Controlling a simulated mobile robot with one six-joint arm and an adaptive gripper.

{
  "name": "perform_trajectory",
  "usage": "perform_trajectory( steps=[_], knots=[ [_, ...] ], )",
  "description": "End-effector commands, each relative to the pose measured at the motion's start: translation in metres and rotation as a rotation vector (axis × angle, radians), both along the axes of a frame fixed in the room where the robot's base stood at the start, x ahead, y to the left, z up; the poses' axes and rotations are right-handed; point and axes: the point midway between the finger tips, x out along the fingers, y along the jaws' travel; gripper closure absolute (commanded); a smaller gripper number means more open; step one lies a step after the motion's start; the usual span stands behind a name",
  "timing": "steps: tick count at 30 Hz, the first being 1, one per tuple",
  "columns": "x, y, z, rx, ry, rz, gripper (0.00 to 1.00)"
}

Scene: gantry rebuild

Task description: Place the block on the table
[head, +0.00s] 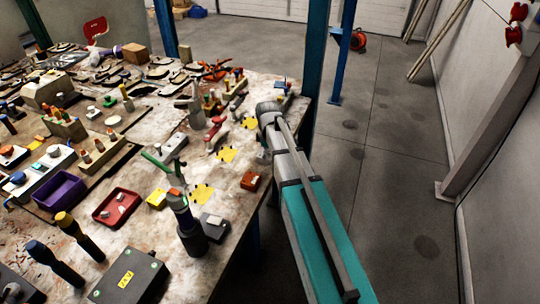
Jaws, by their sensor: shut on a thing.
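The table (130,212) has a worn, stained top crowded with small items. My arm, teal and grey, reaches in from the lower right along the table's right edge. My gripper cannot be made out, so what it holds is hidden. I cannot tell which thing is the task's block. A small orange-brown block (250,180) lies near the table's right edge, just left of my arm. A larger brown block (137,53) stands at the far side of the table.
A grey tool with a dark round base (192,238) stands upright near the front right edge. A red tray (116,208), a purple bin (61,191) and a dark box (128,277) crowd the left and front. Blue posts (342,50) rise beyond the table. The floor at right is mostly clear.

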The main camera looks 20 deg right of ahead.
Motion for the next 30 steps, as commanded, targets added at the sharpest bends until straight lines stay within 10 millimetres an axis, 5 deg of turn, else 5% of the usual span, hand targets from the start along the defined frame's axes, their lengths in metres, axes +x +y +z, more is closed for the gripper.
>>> perform_trajectory(
  steps=[5, 6, 7, 30],
  knots=[
    [0.000, 0.000, -0.004, 0.000, 0.000, 0.000, 0.76],
    [0.000, 0.000, -0.003, 0.000, 0.000, 0.000, 0.08],
    [0.000, 0.000, -0.003, 0.000, 0.000, 0.000, 0.02],
    [0.000, -0.001, 0.009, 0.000, 0.000, -0.001, 0.00]
  ],
)
